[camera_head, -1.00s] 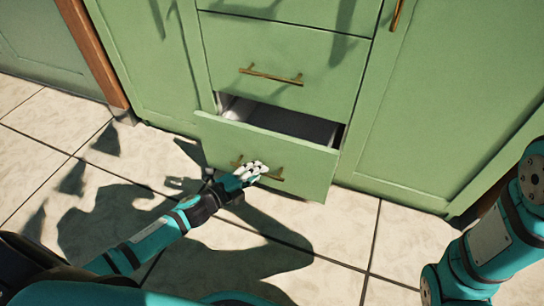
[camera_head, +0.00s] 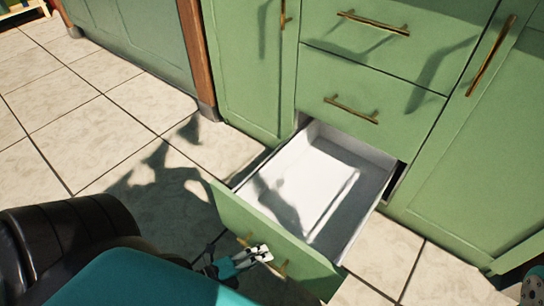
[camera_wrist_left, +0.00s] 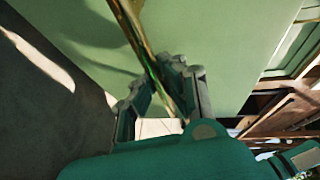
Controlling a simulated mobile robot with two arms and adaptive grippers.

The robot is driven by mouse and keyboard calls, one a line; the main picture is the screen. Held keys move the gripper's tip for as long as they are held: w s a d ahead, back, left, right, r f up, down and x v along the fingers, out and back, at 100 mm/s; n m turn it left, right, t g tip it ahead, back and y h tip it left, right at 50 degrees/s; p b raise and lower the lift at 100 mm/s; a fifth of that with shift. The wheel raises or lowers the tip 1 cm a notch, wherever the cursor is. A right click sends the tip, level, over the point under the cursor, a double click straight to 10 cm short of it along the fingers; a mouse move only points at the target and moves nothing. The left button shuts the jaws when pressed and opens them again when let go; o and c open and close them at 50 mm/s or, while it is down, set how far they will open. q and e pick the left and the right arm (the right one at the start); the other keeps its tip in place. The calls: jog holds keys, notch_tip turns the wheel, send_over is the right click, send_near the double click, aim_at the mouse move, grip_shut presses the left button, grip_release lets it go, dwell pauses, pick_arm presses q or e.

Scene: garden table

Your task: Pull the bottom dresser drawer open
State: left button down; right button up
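The bottom drawer (camera_head: 270,240) of the green dresser is pulled well out. Its pale, empty inside shows, with a patch of sunlight on the floor of it. Its brass bar handle (camera_head: 281,269) is on the green front panel. My left gripper (camera_head: 262,253) is at the middle of this handle. In the left wrist view, the left gripper (camera_wrist_left: 160,90) has its fingers on either side of the handle (camera_wrist_left: 137,35), closed around it. The exact contact is partly hidden by the fingers.
Two closed drawers with brass handles (camera_head: 351,110) are above. A closed cabinet door (camera_head: 470,150) is to the right. A wooden post (camera_head: 196,50) stands at the left. The tiled floor (camera_head: 90,115) is clear left of the drawer.

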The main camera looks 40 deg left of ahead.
pick_arm(q)
jog(key=shift+s+f, duration=0.1)
jog(key=shift+s, duration=0.6)
jog(key=c, duration=1.6)
grip_release()
jog(key=shift+c, duration=0.2)
jog(key=v, duration=1.2)
